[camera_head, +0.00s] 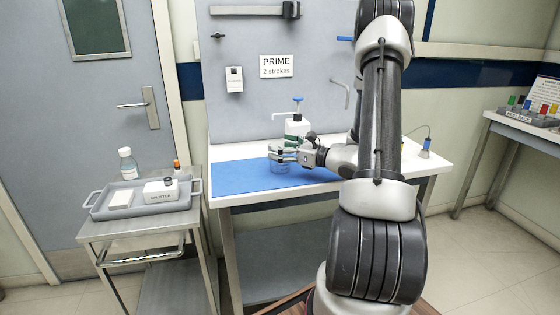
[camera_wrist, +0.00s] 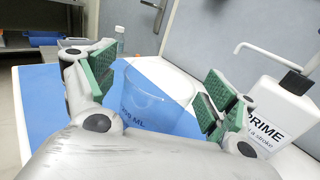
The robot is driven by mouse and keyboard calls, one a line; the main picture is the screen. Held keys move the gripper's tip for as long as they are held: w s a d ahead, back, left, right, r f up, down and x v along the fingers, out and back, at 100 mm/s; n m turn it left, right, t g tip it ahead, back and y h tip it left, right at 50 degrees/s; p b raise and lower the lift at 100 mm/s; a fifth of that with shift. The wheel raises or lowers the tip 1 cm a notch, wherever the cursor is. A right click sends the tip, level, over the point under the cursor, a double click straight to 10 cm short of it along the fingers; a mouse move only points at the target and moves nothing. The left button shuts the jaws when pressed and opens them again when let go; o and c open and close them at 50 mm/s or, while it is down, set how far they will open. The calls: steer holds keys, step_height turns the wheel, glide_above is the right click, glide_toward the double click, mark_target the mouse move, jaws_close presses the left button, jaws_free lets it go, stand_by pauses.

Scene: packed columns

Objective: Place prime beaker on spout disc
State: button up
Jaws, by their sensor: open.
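A clear beaker (camera_head: 280,165) stands on the blue mat (camera_head: 237,178) on the white bench. In the wrist view the beaker (camera_wrist: 148,98) shows between the two green finger pads, with dark lettering low on its side. My gripper (camera_head: 284,154) is open around the beaker; in the wrist view the gripper (camera_wrist: 157,88) has visible gaps beside the glass.
A PRIME 2 strokes sign (camera_head: 277,66) hangs on the back panel. The mat left of the beaker is clear.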

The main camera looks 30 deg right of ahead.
steer(key=shift+w+a, duration=0.1)
steer(key=shift+w, duration=0.15)
steer(key=c, duration=1.2)
